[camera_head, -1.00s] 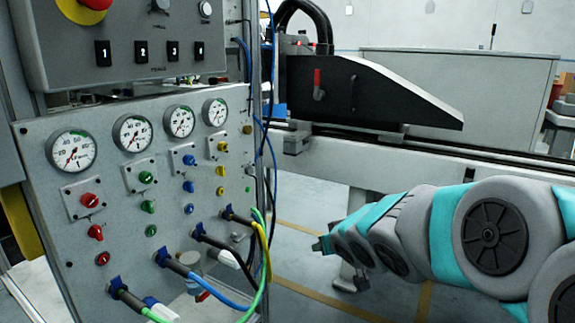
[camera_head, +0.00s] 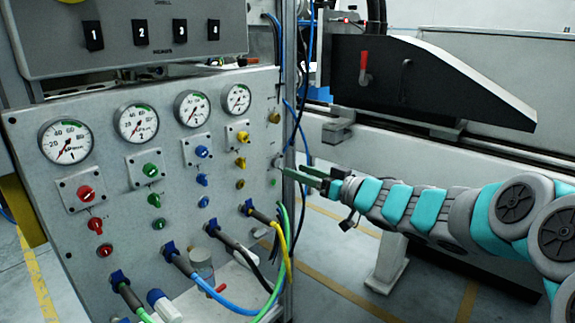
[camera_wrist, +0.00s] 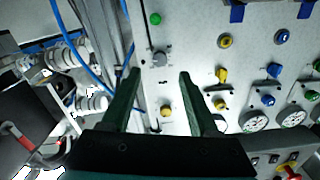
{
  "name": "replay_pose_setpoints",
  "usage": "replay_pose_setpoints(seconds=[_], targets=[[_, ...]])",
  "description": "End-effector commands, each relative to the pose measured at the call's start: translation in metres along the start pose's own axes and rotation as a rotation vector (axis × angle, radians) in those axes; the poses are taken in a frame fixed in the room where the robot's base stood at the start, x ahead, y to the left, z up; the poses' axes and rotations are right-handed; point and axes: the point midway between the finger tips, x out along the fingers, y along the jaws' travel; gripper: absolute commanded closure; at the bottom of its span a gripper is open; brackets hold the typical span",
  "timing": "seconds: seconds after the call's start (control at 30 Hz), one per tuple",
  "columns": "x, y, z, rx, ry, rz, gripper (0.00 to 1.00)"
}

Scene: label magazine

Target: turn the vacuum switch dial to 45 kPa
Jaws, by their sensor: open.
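A small grey dial (camera_wrist: 160,59) sits on the light grey panel (camera_wrist: 190,45) in the wrist view, straight ahead between my fingertips. I take it for the vacuum switch dial; its scale and setting are too small to read. My gripper (camera_wrist: 160,73) is open and empty, with one dark green finger on either side of the dial in the picture. I cannot tell how far the tips are from the panel. In the head view my gripper (camera_head: 294,170) points left at the panel's right edge, where the dial (camera_head: 277,161) is barely visible.
A yellow knob (camera_head: 274,117) and a green light (camera_head: 273,182) sit above and below the dial. Several gauges (camera_head: 66,142) and coloured knobs fill the panel's left. Blue hoses (camera_wrist: 72,40) and cables run along its edge.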

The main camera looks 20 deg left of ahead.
Motion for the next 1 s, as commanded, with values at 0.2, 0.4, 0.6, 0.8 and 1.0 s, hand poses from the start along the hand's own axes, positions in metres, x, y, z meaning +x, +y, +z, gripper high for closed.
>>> replay_pose_setpoints(seconds=[0.2,0.4,0.6,0.8,1.0], targets=[[0.03,-0.001,0.001,0.002,0.001,-0.003,0.39],[0.05,0.001,0.001,0.002,0.0,0.001,0.39],[0.057,0.001,0.0,0.001,0.001,0.001,0.39],[0.058,0.001,0.0,0.001,0.0,0.002,0.39],[0.058,0.001,0.0,0.001,0.0,0.002,0.54]])
